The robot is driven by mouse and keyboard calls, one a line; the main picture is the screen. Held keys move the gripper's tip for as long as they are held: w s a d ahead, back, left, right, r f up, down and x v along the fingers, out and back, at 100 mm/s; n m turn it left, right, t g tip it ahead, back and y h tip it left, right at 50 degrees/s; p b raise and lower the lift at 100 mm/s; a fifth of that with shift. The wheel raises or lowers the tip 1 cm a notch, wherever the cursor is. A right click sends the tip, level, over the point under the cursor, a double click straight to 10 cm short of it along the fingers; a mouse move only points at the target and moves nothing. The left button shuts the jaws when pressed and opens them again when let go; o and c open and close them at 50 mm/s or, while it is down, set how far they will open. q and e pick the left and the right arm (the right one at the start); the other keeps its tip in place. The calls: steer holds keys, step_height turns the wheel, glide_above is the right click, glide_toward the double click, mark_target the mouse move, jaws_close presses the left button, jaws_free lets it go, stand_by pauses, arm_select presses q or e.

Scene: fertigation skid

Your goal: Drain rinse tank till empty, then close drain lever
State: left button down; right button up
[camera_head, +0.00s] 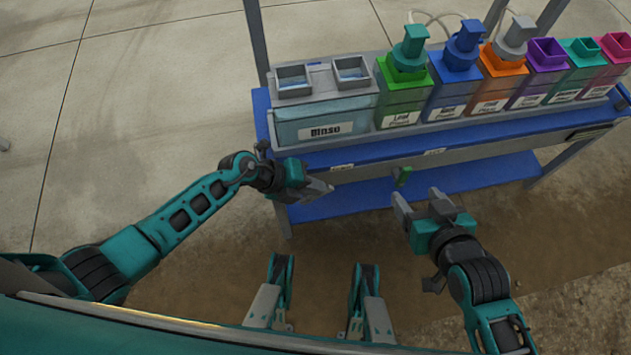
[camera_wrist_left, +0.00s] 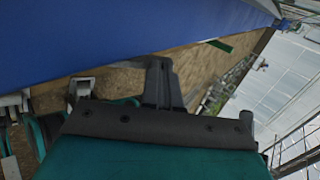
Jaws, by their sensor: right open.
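The rinse tank (camera_head: 325,125) is the grey, wide tank at the left end of the skid, labelled "Rinse". Its front is pale blue; I cannot read the liquid level. A green lever (camera_head: 403,177) hangs below the front rail; its label is too small to read, so I cannot tell if it is the drain lever. My left gripper (camera_head: 322,190) is in front of the rail, below the rinse tank and left of the lever. Its fingers (camera_wrist_left: 162,82) look together, with nothing visible between them. My right gripper (camera_head: 418,197) is open and empty, just below and right of the lever.
Several coloured tanks, from the green tank (camera_head: 403,100) to the pink one, stand right of the rinse tank. The blue lower shelf (camera_head: 465,172) runs beneath the rail. Small labels (camera_head: 342,167) sit on the rail. Open floor (camera_head: 130,120) lies left of the skid.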

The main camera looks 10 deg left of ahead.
arm_select(q)
steer(key=shift+w+d+p, duration=0.2)
steer(key=shift+d+p, duration=0.2)
steer(key=shift+d+f, duration=0.2)
steer(key=shift+d, duration=0.1)
steer(key=shift+w+d, duration=0.1)
stand_by(0.4)
